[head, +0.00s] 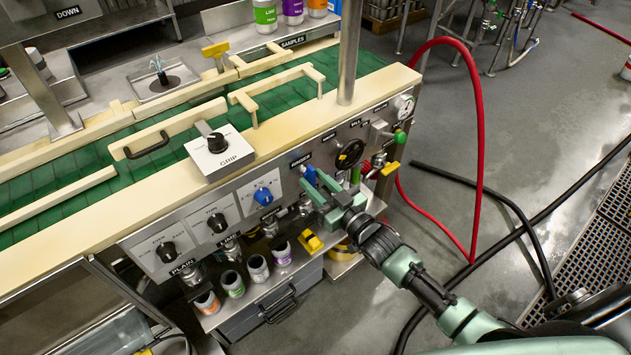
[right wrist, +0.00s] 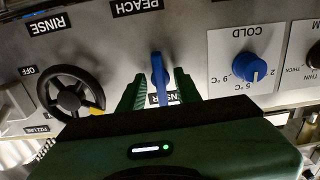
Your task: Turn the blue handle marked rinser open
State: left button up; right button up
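The blue handle (head: 311,175) is on the front panel of the machine, below a black label. In the right wrist view, which is upside down, the blue handle (right wrist: 158,72) stands between my right gripper's two green fingers (right wrist: 158,92). A gap shows on each side of it, so the fingers look open around it. A label partly hidden behind the handle and gripper ends in "NSER". In the head view my right gripper (head: 322,190) is at the panel and covers part of the handle. My left gripper is not in view.
Beside the handle are a black handwheel (head: 349,154) and a blue COLD knob (head: 263,196). A yellow handle (head: 390,168) and a red hose (head: 478,130) are to the right. Several cans stand on a shelf (head: 222,317) below the panel.

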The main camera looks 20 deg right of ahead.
jog(key=v, duration=0.7)
jog(key=shift+s+d+b, duration=0.15)
jog(key=shift+s+b, duration=0.2)
jog(key=shift+b, duration=0.05)
